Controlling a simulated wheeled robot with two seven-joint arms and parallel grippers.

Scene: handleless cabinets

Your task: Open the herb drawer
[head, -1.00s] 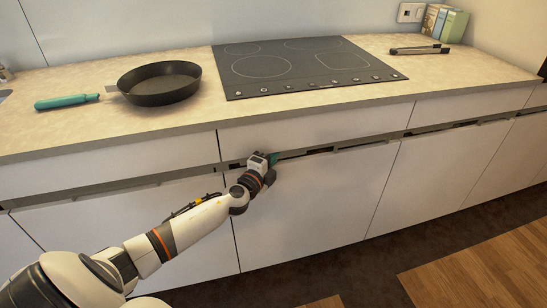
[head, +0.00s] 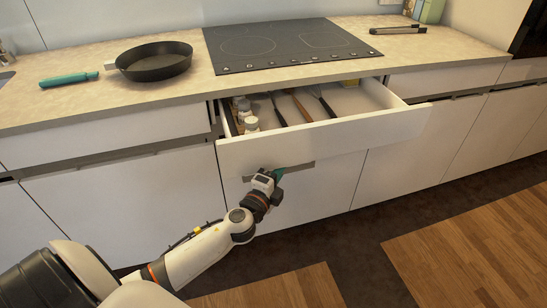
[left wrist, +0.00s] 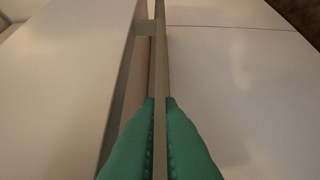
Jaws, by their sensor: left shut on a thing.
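The drawer (head: 330,141) under the cooktop is pulled out well past the neighbouring fronts. Inside it are small jars (head: 250,124) at the left and several long dark-handled or wooden tools (head: 300,106). My left gripper (head: 279,173) is at the lower edge of the drawer front. In the left wrist view, its green fingertips (left wrist: 160,108) are shut on a thin grey-beige edge strip (left wrist: 159,70), with white panels on both sides. The fingertips are partly hidden in the head view. My right gripper is not in view.
A black pan (head: 155,62) and a teal-handled item (head: 68,79) lie on the counter (head: 110,108) at left. Tongs (head: 398,30) lie right of the cooktop (head: 285,45). The floor (head: 350,245) before the cabinets is clear.

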